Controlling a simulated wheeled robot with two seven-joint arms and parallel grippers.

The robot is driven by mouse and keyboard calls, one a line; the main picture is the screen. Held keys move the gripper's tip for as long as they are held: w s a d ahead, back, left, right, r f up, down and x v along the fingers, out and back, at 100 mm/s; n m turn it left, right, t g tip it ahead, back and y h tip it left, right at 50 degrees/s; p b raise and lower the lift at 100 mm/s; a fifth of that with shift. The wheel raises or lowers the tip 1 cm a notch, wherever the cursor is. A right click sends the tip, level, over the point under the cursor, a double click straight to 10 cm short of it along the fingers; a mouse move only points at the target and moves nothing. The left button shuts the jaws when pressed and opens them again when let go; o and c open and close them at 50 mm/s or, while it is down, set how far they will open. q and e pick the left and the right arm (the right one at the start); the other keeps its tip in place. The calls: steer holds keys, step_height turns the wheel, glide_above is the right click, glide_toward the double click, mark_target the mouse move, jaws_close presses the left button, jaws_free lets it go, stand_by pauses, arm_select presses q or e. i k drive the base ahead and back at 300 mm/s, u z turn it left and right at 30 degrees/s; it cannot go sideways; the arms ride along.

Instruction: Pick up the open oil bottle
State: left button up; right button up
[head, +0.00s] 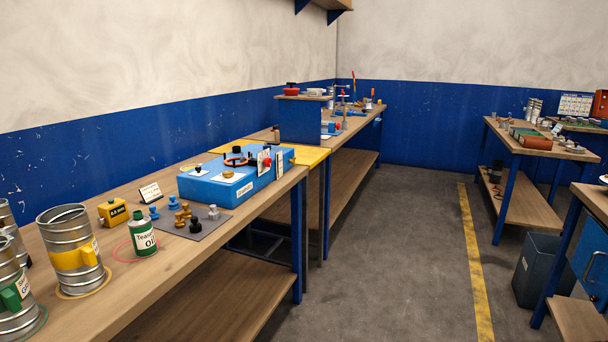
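A green oil bottle (143,246) with a white label reading partly "Oil" stands upright on the near workbench (215,252) in the head view. A pinkish-red ring is marked on the bench top around its base. The bottle's top is small in the picture, and I cannot tell whether it is open. Nothing covers the bottle. Neither of my grippers is in view.
A metal duct can with a yellow band (75,262) stands left of the bottle. A yellow block (112,212) lies behind it. A grey mat (207,230) with several small knobs and a blue box (232,184) are to the right. The floor (400,260) beside the bench is clear.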

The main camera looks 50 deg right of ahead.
mark_target(139, 227)
steer(key=z, duration=1.55)
steer(key=i, duration=0.6)
steer(key=u, duration=0.1)
